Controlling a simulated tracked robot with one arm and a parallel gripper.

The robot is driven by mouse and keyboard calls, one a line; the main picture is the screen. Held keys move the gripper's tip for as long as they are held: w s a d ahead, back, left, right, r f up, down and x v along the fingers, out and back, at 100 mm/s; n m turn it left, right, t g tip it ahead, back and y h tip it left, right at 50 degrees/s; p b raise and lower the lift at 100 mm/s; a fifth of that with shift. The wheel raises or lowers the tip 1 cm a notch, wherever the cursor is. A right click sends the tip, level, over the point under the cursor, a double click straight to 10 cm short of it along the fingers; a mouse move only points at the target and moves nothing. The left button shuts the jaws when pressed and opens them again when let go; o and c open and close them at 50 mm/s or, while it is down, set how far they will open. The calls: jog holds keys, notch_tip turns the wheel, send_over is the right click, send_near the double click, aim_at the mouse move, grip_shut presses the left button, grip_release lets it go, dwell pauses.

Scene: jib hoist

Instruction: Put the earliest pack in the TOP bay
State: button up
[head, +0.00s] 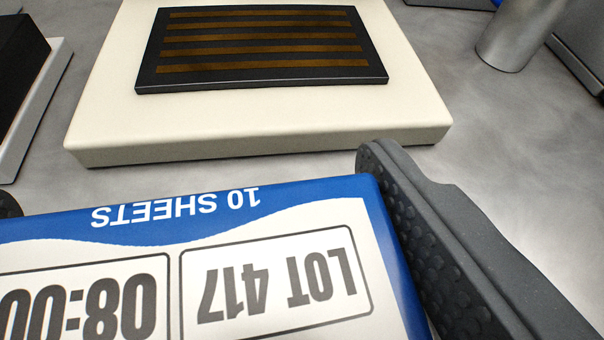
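A blue and white pack (225,215) fills the lower part of the head view, its print upside down to me. It reads "10 SHEETS", "LOT 417" and "08:00"; the last digits are close to the left picture edge. My gripper (190,190) is shut on this pack. Its right dark, dimpled finger lies along the pack's right edge, and only a bit of the left finger shows at the far left. No bay marked TOP is in view, and no other pack can be made out.
Beyond the pack lies a cream block (255,135) bearing a dark plate (260,82) with several brown stripes. A metal cylinder (512,45) stands at the upper right. A black block (20,55) on a pale base is at the left. Grey floor (500,160) lies clear at right.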

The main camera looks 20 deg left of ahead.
aim_at(249, 252)
jog(key=shift+w+d+f, duration=0.1)
jog(key=shift+w+d, duration=0.1)
jog(key=shift+w, duration=0.55)
jog(key=shift+w+f, duration=0.1)
jog(key=shift+f, duration=1.45)
jog(key=shift+f, duration=0.15)
jog(key=o, duration=0.6)
jog(key=shift+f+b, duration=0.1)
jog(key=shift+b, duration=0.2)
jog(key=v, duration=0.9)
jog(key=p+v, duration=0.1)
jog(key=v, duration=0.4)
jog(key=shift+w+r, duration=0.15)
jog(key=shift+r, duration=0.15)
